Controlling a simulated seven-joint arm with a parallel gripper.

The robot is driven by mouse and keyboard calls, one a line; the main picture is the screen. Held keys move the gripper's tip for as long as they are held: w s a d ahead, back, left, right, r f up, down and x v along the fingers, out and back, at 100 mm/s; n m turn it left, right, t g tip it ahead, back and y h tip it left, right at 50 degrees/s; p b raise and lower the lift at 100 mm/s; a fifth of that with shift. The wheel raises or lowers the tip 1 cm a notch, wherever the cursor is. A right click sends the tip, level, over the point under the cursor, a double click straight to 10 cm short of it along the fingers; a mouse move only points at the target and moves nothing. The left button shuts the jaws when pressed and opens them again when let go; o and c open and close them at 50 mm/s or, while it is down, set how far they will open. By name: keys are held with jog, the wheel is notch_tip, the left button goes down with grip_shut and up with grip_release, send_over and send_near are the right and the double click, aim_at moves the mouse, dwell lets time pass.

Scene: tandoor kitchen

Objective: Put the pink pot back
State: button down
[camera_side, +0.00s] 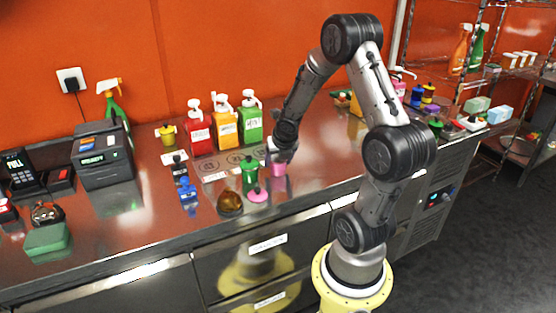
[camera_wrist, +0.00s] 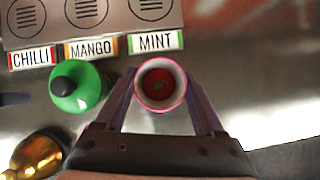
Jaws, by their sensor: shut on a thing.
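The pink pot (camera_wrist: 160,84) is open at the top, with a dark red inside and a pale pink rim. My gripper (camera_wrist: 161,100) is shut on it, one finger on each side. In the side view, the pink pot (camera_side: 279,169) shows under my gripper (camera_side: 278,157), low over the steel counter; I cannot tell whether it touches. In the wrist view it is just in front of the MINT label (camera_wrist: 155,42). A flat pink piece (camera_side: 258,195) lies on the counter near it, in the side view.
A green container with a dark top (camera_wrist: 76,86) stands close left of my gripper; a golden dome (camera_wrist: 38,155) is nearer the front. A plate with circles (camera_wrist: 88,12) lies behind the labels. Red, orange and green pump bottles (camera_side: 225,125) stand behind.

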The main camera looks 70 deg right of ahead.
grip_release()
jog(key=shift+s+a+r, duration=0.1)
jog(key=shift+r, duration=0.35)
jog(key=v, duration=1.1)
jog(key=s+a+r+m+t+y, duration=0.1)
jog(key=s+a+r+m+y, duration=0.1)
jog(key=a+m, duration=1)
jog(key=s+a+r+m+t+y, duration=0.1)
jog(key=s+a+r+m+y, duration=0.2)
jog(key=a+m, duration=0.9)
jog(key=shift+s+a+r+m, duration=0.4)
jog(key=shift+s+r, duration=0.5)
jog(key=shift+s, duration=0.3)
